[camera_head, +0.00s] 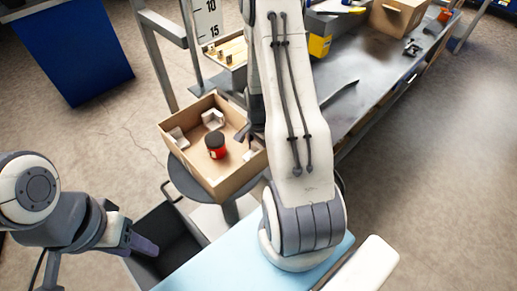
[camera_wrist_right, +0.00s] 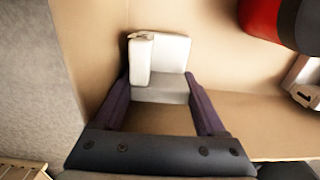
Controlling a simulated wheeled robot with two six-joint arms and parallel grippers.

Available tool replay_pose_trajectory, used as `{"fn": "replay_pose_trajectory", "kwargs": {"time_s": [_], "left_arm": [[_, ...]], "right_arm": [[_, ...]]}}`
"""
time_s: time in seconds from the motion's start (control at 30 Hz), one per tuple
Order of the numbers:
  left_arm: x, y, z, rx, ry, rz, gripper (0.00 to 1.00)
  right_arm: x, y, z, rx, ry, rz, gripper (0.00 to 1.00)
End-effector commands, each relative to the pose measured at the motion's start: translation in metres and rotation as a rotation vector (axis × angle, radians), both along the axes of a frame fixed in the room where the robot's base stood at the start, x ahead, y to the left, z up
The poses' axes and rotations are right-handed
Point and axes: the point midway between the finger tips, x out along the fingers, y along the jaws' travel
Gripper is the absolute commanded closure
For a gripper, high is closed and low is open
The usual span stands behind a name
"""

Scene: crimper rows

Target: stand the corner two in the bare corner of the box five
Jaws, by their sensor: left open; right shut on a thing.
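The cardboard box (camera_head: 232,184) stands open on a round dark stand in the head view. My right gripper (camera_wrist_right: 160,88) is shut on a white corner piece (camera_wrist_right: 172,52) with a grey lower part, in the right wrist view. It is held inside the box, near a corner where two cardboard walls meet; I cannot tell whether it touches the floor. My right arm hides most of that corner in the head view. Two other white corner pieces, one at the left (camera_head: 178,138) and one at the back (camera_head: 212,118), sit in the box. My left gripper (camera_head: 146,246) is open and empty, away from the box.
A red jar with a black lid (camera_head: 216,146) stands in the middle of the box. A dark bin (camera_head: 165,240) is at the front, below my left gripper.

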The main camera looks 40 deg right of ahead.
Motion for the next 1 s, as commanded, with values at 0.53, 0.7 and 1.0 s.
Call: {"fn": "replay_pose_trajectory", "kwargs": {"time_s": [0.53,0.7,1.0], "left_arm": [[0.000,0.000,0.000,0.000,0.000,0.000,0.50],[0.000,0.000,0.000,0.000,0.000,0.000,0.50],[0.000,0.000,0.005,0.000,0.000,0.000,0.50]], "right_arm": [[0.000,0.000,0.000,0.000,0.000,0.000,0.00],[0.000,0.000,0.000,0.000,0.001,0.000,0.00],[0.001,0.000,0.024,-0.002,-0.002,0.000,0.00]]}}
